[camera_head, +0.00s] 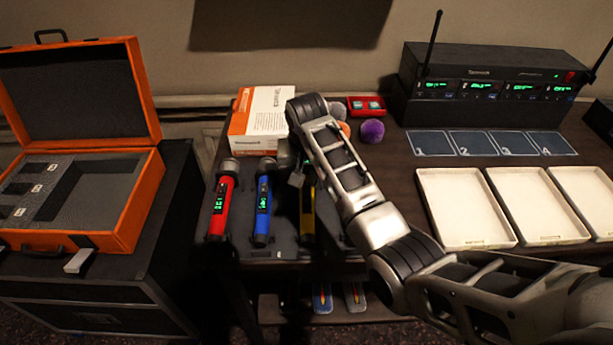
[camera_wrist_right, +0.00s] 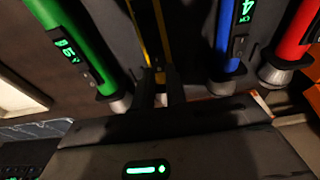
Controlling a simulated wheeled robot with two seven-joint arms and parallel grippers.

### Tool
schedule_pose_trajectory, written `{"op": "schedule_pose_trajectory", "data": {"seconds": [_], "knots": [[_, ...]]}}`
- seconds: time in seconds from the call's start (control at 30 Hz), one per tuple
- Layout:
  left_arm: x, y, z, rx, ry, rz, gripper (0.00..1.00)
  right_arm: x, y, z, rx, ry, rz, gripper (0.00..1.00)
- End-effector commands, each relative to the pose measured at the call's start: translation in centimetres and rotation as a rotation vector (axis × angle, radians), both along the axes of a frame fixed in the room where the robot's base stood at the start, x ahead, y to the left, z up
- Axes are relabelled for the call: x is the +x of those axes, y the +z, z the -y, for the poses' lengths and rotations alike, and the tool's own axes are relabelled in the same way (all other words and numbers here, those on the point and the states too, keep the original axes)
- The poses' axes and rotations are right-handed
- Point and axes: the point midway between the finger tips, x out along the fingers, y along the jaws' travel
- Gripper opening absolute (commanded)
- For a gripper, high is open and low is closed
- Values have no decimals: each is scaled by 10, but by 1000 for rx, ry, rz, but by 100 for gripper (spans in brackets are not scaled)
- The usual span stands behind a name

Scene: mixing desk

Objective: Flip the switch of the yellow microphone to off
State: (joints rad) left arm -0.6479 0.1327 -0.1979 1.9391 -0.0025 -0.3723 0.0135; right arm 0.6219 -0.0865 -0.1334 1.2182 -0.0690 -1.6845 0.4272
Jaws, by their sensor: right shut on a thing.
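The yellow microphone (camera_head: 307,218) lies on the dark rack between the blue microphone and the arm. My right arm covers its head end and much of its body in the head view. In the right wrist view only thin yellow strips of it (camera_wrist_right: 161,26) show beside the dark fingers. My right gripper (camera_wrist_right: 158,88) is low over this microphone and shut on it. Its switch is hidden, so I cannot tell its position. My left gripper is not in view.
A blue microphone (camera_head: 263,208) and a red one (camera_head: 221,208) lie to the left. A green microphone (camera_wrist_right: 72,42) is on the other side, close to my gripper. White trays (camera_head: 464,207) stand at right, an open orange case (camera_head: 123,215) at left, and a receiver (camera_head: 490,85) behind.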

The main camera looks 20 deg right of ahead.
Motion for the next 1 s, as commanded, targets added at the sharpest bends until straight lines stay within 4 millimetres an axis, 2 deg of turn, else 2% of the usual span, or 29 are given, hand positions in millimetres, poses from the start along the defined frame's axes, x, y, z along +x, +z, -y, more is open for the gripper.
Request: {"op": "schedule_pose_trajectory", "data": {"seconds": [0.4,0.43,0.5,0.83,1.0], "knots": [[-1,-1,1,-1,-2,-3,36,1,-1,0,14,1,-46,0],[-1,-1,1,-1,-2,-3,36,0,-1,0,14,1,-46,22],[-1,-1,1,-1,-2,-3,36,0,-1,0,14,1,-45,35],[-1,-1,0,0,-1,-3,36,1,3,-1,14,3,-42,35],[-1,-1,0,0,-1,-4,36,3,26,-11,14,18,-39,35]]}}
